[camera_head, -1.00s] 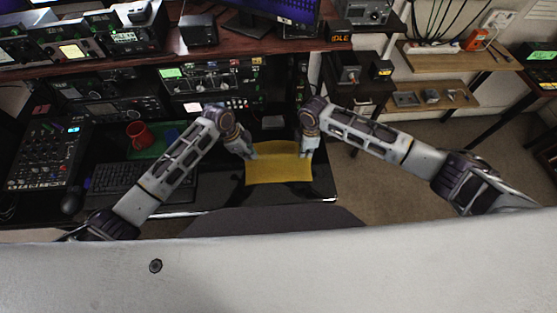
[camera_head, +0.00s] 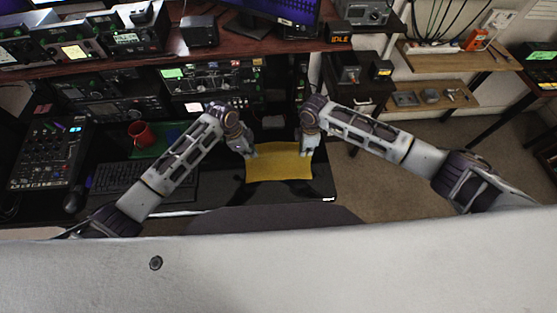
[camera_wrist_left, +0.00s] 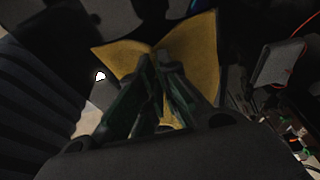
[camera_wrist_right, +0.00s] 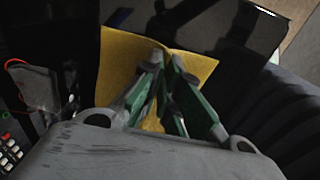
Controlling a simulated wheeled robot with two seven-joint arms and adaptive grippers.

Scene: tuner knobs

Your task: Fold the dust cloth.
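The yellow dust cloth (camera_head: 279,163) is at the front of the black desk, below the equipment shelf. My left gripper (camera_head: 250,154) is at its left side and my right gripper (camera_head: 305,152) at its upper right side. In the left wrist view the cloth (camera_wrist_left: 205,50) creases into a notch where the fingertips (camera_wrist_left: 160,60) come together on it. In the right wrist view the fingertips (camera_wrist_right: 166,58) likewise meet on the cloth (camera_wrist_right: 122,62). Both grippers look shut on the cloth. I cannot tell how far it is off the desk.
A keyboard (camera_head: 118,178), a mixer (camera_head: 46,157) and a red mug (camera_head: 141,133) stand on the left of the desk. Racked equipment (camera_head: 213,77) rises behind the cloth. The desk's front edge is close below the cloth. Floor (camera_head: 400,190) is open at the right.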

